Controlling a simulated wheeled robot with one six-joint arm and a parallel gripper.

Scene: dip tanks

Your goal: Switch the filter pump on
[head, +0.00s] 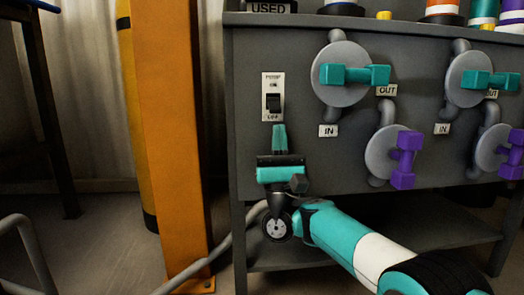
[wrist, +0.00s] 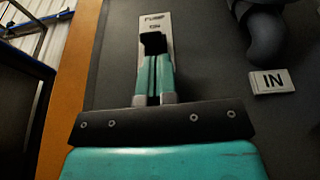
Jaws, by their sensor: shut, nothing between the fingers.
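The pump switch (head: 273,104) is a black rocker on a pale plate, fixed to the left of the grey panel. Its plate is marked with small letters, partly legible as PUMP and ON at the top. My gripper (head: 279,128) is just below the switch plate, fingers pointing up, shut and empty. In the wrist view my closed teal fingertips (wrist: 155,58) overlap the lower part of the black rocker (wrist: 154,42) and hide the plate below it. I cannot tell whether they touch it, and the rocker's position is unclear.
Round grey valves with teal handles (head: 353,75) and purple handles (head: 403,160) sit right of the switch, with IN labels (head: 328,130) nearby. An orange post (head: 165,120) stands to the left. Bottles and spools line the top ledge.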

